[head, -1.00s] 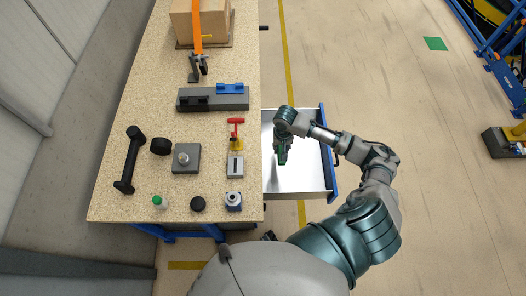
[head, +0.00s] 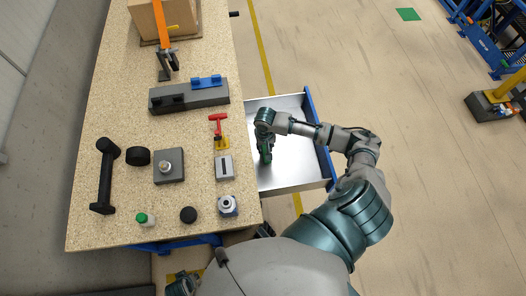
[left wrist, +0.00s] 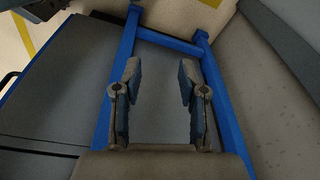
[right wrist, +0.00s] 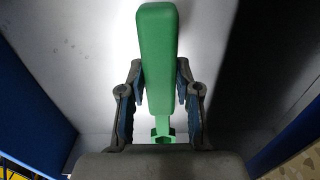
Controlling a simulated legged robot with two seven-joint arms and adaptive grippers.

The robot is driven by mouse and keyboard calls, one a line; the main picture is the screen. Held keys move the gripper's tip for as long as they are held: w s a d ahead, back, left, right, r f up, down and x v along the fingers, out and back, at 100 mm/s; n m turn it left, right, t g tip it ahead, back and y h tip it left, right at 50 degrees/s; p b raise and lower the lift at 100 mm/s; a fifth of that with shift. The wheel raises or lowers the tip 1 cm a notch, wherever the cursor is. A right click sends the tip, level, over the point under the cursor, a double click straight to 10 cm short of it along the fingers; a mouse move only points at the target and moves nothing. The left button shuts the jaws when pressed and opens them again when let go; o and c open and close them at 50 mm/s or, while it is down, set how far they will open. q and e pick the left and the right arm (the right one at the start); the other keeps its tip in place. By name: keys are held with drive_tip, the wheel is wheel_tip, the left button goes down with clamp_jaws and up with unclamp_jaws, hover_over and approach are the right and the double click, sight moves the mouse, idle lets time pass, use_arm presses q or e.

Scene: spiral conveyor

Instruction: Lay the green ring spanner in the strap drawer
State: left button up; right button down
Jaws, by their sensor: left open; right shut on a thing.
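The green ring spanner (right wrist: 157,60) is between the fingers of my right gripper (right wrist: 158,92), which is shut on it. Its thick green handle stands up toward the right wrist camera, and a narrower green end (right wrist: 163,130) shows lower down. In the head view my right gripper (head: 265,156) points down inside the outline of the open strap drawer (head: 297,176). The drawer has a bare light metal floor and a blue front. I cannot tell whether the spanner touches the floor. My left gripper (left wrist: 158,85) is open and empty, facing a blue frame.
The bench (head: 120,215) left of the drawer holds a red T-handled tool (head: 218,125), a grey block with a blue part (head: 190,95), a black dumbbell-shaped piece (head: 106,175) and several small parts. A cardboard box (head: 165,18) stands at the far end. The drawer floor around the gripper looks clear.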

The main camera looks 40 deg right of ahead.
wheel_tip(320, 180, down, 4)
drive_tip(key=shift+d+b, duration=0.1)
drive_tip(key=shift+b, duration=0.45)
drive_tip(key=shift+f, duration=0.1)
use_arm(q)
drive_tip(key=r, duration=0.3)
drive_tip(key=shift+w+r, duration=0.2)
drive_tip(key=shift+r, duration=0.05)
use_arm(e)
drive_tip(key=c, duration=0.8)
unclamp_jaws()
wheel_tip(320, 180, up, 11)
drive_tip(key=p, duration=0.3)
use_arm(q)
wheel_tip(320, 180, down, 9)
drive_tip(key=s, duration=0.2)
drive_tip(key=shift+s, duration=0.15)
use_arm(e)
drive_tip(key=shift+r, duration=0.55)
use_arm(q)
drive_tip(key=shift+a, duration=0.1)
